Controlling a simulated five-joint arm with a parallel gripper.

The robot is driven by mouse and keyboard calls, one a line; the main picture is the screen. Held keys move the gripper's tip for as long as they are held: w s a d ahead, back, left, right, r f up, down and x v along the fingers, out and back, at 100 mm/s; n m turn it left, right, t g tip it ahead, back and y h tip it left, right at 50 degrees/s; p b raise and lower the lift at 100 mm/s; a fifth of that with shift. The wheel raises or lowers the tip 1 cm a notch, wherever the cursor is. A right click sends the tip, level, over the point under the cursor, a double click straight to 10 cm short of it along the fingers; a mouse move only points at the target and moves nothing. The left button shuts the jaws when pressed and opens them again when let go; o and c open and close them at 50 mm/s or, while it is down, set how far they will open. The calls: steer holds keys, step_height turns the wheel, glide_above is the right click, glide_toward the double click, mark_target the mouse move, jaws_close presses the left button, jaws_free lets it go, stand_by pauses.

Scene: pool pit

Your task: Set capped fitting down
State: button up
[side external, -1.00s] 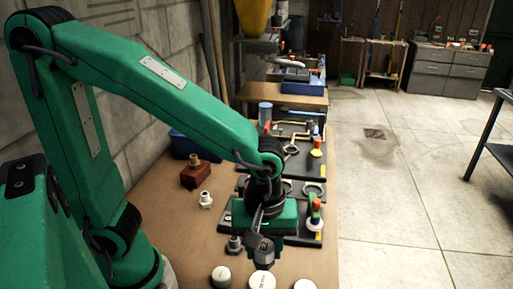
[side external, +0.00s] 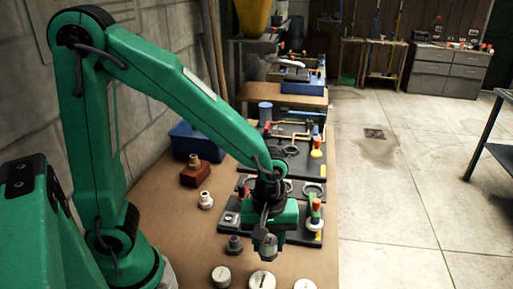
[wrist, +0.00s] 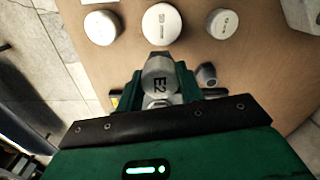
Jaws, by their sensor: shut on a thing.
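My gripper (side external: 268,232) is shut on the capped fitting, a grey piece with a round cap (side external: 266,249). The fitting's lower part is hidden in the wrist view.
Three pale round caps (side external: 262,281) lie on the brown bench (side external: 185,235) near its front. A dark grey fitting (side external: 235,244) stands left of my gripper. A white fitting (side external: 206,199), a red block (side external: 195,175) and a blue bin (side external: 194,142) are farther left. A dark fixture board (side external: 232,216) lies behind.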

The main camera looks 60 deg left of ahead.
steer(key=w+a+f, duration=0.1)
steer(key=w+a, duration=0.1)
steer(key=w+a+f, duration=0.2)
steer(key=shift+a+f, duration=0.1)
steer(key=shift+f, duration=0.15)
steer(key=shift+f, duration=0.1)
steer(key=shift+f, duration=1.9)
steer(key=shift+f, duration=0.15)
steer(key=o, duration=1)
